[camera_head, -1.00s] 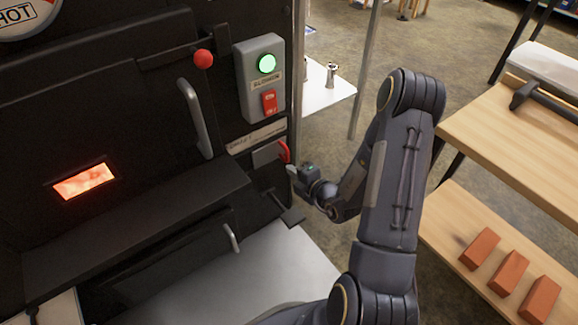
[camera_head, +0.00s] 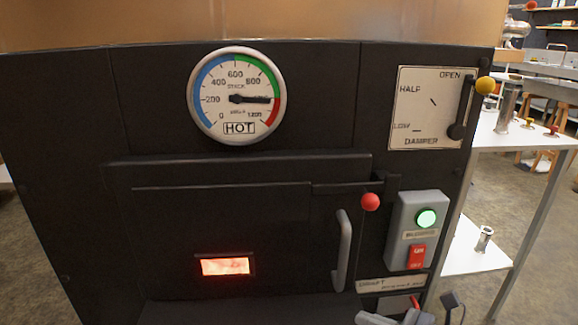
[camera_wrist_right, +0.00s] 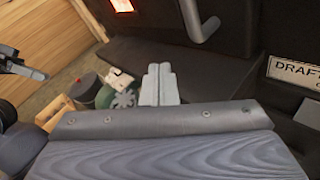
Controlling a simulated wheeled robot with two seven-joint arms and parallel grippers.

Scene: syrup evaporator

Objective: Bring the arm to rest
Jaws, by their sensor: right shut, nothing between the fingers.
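My right gripper (camera_head: 372,318) shows at the bottom edge of the head view, below the draft label; its arm is mostly out of frame. In the right wrist view its two grey fingers (camera_wrist_right: 158,85) are together with nothing between them, in front of the dark firebox front. A dark part with a grey tip (camera_wrist_right: 22,68) at the left of the wrist view looks like my left gripper; its jaws cannot be made out. The left arm does not show in the head view.
The black firebox has a glowing window (camera_head: 226,266), a door handle (camera_head: 343,250) and a red knob (camera_head: 370,202). The blower box (camera_head: 419,232) has a lit green lamp. The damper lever's yellow knob (camera_head: 485,86) is near OPEN. The stack gauge (camera_head: 237,97) hangs above.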

